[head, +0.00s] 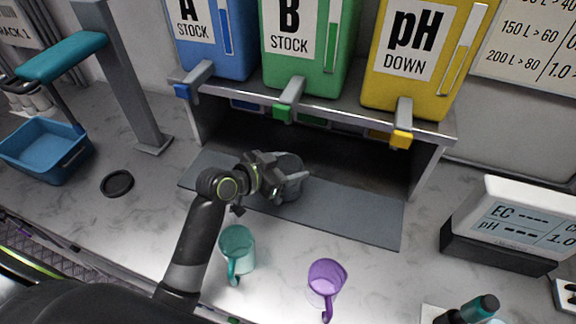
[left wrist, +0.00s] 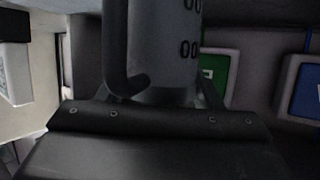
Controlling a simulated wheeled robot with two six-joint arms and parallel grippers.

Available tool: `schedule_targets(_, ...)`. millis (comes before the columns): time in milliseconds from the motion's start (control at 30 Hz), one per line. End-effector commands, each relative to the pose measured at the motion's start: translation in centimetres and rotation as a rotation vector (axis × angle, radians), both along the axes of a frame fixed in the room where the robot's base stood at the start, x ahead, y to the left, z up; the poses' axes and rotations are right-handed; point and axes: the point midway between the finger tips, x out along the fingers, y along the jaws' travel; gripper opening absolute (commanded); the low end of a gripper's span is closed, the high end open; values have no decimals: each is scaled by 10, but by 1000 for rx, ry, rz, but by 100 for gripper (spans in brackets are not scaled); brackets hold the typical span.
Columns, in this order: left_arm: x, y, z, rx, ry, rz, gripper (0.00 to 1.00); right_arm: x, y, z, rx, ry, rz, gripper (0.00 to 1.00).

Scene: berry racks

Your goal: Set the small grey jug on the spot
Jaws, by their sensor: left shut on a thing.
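The small grey jug (head: 289,191) is at the grey mat under the dispenser shelf, partly hidden by my left gripper (head: 279,174). My left gripper is shut on the jug. In the left wrist view the jug (left wrist: 165,45) stands between the fingers, with its dark handle at the left and dark markings on its wall. A flat round black disc (head: 117,183), which may be the spot, lies on the counter to the left of the jug. Whether the jug's base touches the mat is hard to tell. My right gripper is not in view.
A grey mat (head: 352,222) lies before the shelf with blue, green and yellow dispensers (head: 405,50). A teal jug (head: 238,247) and a purple jug (head: 326,280) stand in front. A blue basket (head: 45,150) is left; a meter (head: 515,225) is right. Counter around the disc is clear.

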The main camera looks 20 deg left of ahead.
Motion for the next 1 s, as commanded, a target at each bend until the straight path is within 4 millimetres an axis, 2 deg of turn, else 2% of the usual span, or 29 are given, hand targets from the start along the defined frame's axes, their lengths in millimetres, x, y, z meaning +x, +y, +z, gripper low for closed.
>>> schedule_targets(100, 0, 0, -1, 0, 0, 0, 26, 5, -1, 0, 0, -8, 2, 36)
schedule_targets(467, 0, 0, -6, 0, 0, 0, 26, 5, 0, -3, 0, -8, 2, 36)
schedule_targets(500, 0, 0, -6, 0, 0, 0, 61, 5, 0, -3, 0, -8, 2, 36)
schedule_targets(667, 0, 0, -5, 0, 0, 0, 82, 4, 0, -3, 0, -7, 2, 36)
schedule_targets(700, 0, 0, -5, 0, 0, 0, 85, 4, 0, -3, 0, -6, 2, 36)
schedule_targets(1000, -1, 1, -5, 0, 0, 0, 85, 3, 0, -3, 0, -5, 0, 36)
